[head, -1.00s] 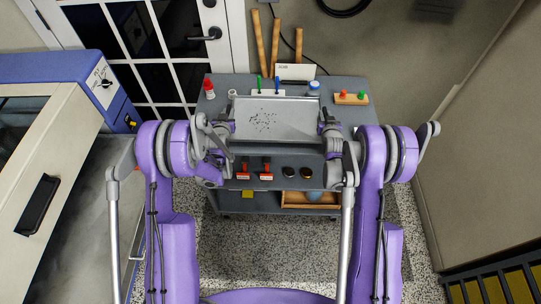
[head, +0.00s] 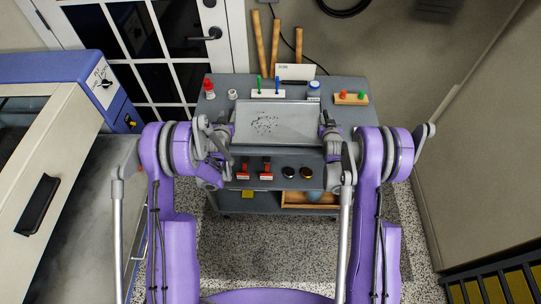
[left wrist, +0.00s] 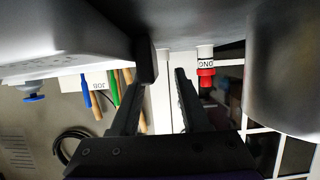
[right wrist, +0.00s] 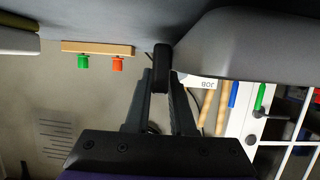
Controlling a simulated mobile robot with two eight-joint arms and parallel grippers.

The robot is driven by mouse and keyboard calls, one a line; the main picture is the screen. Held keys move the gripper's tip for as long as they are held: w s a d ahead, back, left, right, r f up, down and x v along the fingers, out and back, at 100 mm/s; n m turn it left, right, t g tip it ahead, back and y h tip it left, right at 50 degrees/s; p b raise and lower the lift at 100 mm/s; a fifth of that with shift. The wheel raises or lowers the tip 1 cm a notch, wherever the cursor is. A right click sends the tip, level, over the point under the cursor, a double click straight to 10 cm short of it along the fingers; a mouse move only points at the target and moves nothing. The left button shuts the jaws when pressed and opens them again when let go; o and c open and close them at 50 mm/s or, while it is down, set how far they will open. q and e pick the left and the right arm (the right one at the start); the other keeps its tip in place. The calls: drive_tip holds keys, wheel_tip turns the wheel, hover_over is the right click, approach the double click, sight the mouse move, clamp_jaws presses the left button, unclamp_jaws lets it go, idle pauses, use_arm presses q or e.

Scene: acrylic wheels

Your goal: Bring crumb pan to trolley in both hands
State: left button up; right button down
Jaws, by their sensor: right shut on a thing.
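The crumb pan (head: 290,111) is a shallow grey metal tray with dark crumbs scattered in it. It is level over the trolley's (head: 345,120) grey top; I cannot tell whether it rests there. My left gripper (head: 229,130) is at the pan's left end. In the left wrist view its fingers (left wrist: 163,80) stand apart, with a dark block, likely a handle, by one finger. My right gripper (head: 327,128) is at the right end. In the right wrist view its fingers (right wrist: 163,82) are close together on the pan's dark handle.
On the trolley top stand a red-capped bottle (head: 209,88), a white jar (head: 233,94), a blue-capped bottle (head: 313,91) and a wooden block with pegs (head: 351,98). Red-handled tools (head: 243,170) sit at the front. A blue-and-cream machine (head: 60,130) is at left, a wall at right.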

use_arm(q)
drive_tip(key=shift+o, duration=0.8)
drive_tip(key=shift+d, duration=0.1)
use_arm(e)
drive_tip(key=shift+a, duration=0.1)
drive_tip(key=c, duration=0.7)
unclamp_jaws()
drive_tip(key=shift+a, duration=0.1)
use_arm(q)
drive_tip(key=shift+s, duration=0.1)
drive_tip(key=shift+b+v, duration=0.3)
drive_tip(key=shift+v, duration=1.15)
use_arm(e)
drive_tip(key=shift+s+f, duration=0.45)
drive_tip(key=shift+f, duration=0.2)
use_arm(q)
drive_tip(key=shift+s+r, duration=0.3)
drive_tip(key=shift+s, duration=0.35)
use_arm(e)
drive_tip(key=shift+r, duration=0.1)
use_arm(q)
drive_tip(key=shift+v, duration=2.2)
